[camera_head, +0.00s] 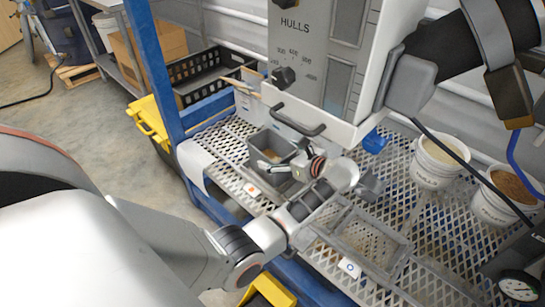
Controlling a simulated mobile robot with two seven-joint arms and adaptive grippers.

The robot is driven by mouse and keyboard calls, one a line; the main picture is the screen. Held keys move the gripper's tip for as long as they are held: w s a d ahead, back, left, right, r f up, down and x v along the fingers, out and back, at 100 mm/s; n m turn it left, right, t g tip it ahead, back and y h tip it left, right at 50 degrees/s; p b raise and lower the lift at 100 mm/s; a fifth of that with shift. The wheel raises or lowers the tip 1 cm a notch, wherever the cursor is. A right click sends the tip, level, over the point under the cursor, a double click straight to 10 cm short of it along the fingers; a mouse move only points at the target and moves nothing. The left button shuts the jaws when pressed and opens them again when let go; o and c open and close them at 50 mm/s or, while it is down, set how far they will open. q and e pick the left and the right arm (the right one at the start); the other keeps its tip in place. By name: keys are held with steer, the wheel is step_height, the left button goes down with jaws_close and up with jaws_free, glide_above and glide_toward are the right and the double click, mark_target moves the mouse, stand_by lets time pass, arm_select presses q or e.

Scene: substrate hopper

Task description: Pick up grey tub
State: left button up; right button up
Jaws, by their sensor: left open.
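The grey tub (258,139) stands on the perforated metal shelf under the HULLS hopper. It is a small open box with some brownish material inside. My left arm reaches in from the lower left, and my left gripper (284,161) is open at the tub's near right side. Its fingers overlap the tub's rim in the picture. I cannot tell whether they touch it. The gripper hides part of the tub's right and front walls. My right gripper is not in view.
The hopper (318,55) with its dial and black handle (298,120) hangs close above the tub. A shallow grey tray (345,238) lies to the right on the shelf. Two white buckets (434,168) stand farther right. A blue post (153,60) rises at left.

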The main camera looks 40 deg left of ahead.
arm_select(q)
steer(key=shift+x, duration=1.25)
steer(key=shift+w, duration=0.1)
steer(key=c, duration=1.6)
steer(key=shift+r, duration=0.1)
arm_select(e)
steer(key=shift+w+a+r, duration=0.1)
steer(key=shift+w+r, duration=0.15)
arm_select(q)
steer(key=shift+r, duration=0.1)
